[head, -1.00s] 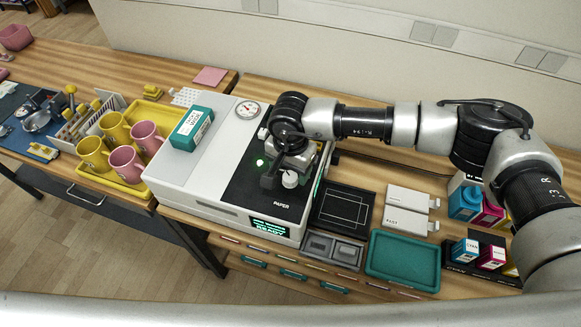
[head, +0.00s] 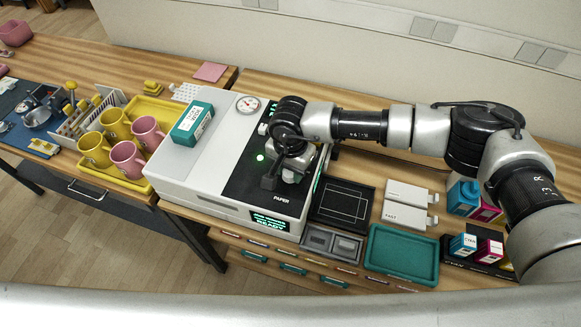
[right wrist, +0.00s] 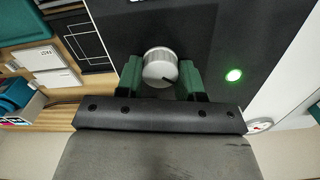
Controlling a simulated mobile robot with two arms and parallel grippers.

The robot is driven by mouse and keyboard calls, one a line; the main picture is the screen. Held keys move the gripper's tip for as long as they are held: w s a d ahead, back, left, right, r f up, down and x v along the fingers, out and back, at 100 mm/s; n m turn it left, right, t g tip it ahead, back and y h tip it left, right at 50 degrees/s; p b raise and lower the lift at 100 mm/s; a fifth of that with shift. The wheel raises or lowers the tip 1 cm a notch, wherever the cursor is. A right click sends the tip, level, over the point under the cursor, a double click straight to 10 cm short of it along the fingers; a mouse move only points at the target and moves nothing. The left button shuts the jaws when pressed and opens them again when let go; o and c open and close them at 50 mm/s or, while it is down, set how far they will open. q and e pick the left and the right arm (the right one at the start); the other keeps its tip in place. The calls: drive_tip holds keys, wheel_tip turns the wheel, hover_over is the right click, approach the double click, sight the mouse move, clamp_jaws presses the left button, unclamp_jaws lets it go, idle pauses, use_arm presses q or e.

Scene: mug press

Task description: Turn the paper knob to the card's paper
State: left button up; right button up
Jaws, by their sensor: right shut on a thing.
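The paper knob (right wrist: 158,58) is a round, silver-white dial with a dark pointer line, on the machine's black panel (head: 244,188). My right gripper (right wrist: 160,72) has its green-padded fingers on either side of the knob and is shut on it. In the head view the right gripper (head: 279,178) is over the panel and hides the knob. The panel's PAPER label (head: 281,198) shows in front of it. Two white cards (head: 406,194) lie right of the machine; the nearer card (head: 403,217) reads FAST. I cannot read a paper setting. My left gripper is not in view.
A green light (head: 260,157) glows on the panel and a green display (head: 269,222) is lit. A teal box (head: 192,123) sits on the machine. A black plate (head: 342,204), teal tray (head: 402,284) and ink boxes (head: 463,246) stand right. Mugs (head: 127,160) stand left.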

drive_tip(key=shift+f+b, duration=0.1)
drive_tip(key=shift+b, duration=0.3)
drive_tip(key=m+b, duration=1.5)
drive_tip(key=b, duration=0.2)
drive_tip(key=shift+s+f, duration=0.1)
drive_tip(key=m+b, duration=0.4)
drive_tip(key=shift+r+m, duration=0.2)
drive_tip(key=shift+m, duration=0.2)
drive_tip(key=o, duration=0.9)
wheel_tip(320, 180, up, 11)
drive_tip(key=shift+f+b, duration=0.1)
drive_tip(key=shift+b, duration=0.2)
